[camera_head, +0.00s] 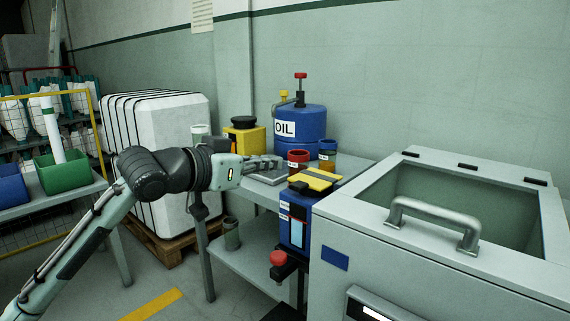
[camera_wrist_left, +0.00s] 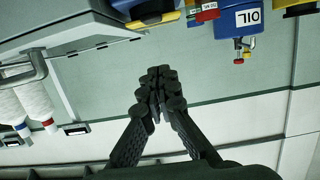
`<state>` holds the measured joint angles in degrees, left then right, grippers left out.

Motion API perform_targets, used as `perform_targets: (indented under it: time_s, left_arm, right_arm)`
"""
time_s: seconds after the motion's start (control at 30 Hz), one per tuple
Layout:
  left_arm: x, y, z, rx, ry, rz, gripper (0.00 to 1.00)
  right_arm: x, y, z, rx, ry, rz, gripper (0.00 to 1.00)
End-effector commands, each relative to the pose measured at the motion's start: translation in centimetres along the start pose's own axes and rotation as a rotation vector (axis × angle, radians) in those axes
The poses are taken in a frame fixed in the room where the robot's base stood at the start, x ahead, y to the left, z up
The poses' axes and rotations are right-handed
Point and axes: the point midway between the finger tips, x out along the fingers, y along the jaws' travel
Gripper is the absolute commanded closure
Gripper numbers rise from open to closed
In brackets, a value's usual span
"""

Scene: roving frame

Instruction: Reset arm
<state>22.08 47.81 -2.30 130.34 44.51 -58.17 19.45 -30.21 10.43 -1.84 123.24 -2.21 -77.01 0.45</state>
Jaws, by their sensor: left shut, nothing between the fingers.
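My left arm comes in from the left in the head view and reaches right, level over the grey side table. Its gripper (camera_head: 268,163) is shut and empty, pointing right toward the red-lidded container. In the left wrist view the dark fingers (camera_wrist_left: 160,95) meet at their tips with nothing between them; this view looks upside down. My right gripper does not show in either view.
A blue OIL drum (camera_head: 300,125), a red-topped can (camera_head: 297,160) and a yellow-topped blue box (camera_head: 296,226) stand close to the gripper. A large grey machine with a handle (camera_head: 435,219) fills the right. A white wrapped cube (camera_head: 160,125) stands behind the arm. Green bin (camera_head: 65,172) at left.

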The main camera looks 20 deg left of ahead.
Motion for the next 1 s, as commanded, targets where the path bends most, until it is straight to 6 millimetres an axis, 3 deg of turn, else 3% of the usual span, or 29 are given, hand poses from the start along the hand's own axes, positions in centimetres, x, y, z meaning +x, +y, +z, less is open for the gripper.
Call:
perform_targets:
  time_s: [0.2,0.43,0.57,0.67,0.8,1.0]
  left_arm:
    - [-2.9,0.0,0.0,0.001,-0.001,0.000,1.00]
    - [-3.4,0.0,0.1,-0.001,-0.003,-0.001,1.00]
    - [-2.3,-0.8,2.9,-0.022,-0.048,-0.025,1.00]
    - [-0.9,-2.0,8.2,-0.049,-0.130,-0.071,1.00]
    - [0.2,-3.1,18.8,-0.079,-0.301,-0.151,1.00]
    - [-1.9,-2.1,34.1,-0.092,-0.571,-0.239,1.00]
  right_arm:
    - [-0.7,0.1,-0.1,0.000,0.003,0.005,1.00]
    - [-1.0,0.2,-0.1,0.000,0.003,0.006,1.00]
    - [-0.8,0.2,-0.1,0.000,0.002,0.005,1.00]
    - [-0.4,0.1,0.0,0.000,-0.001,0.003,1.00]
    - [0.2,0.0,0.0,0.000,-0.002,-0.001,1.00]
    - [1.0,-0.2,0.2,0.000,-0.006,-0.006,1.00]
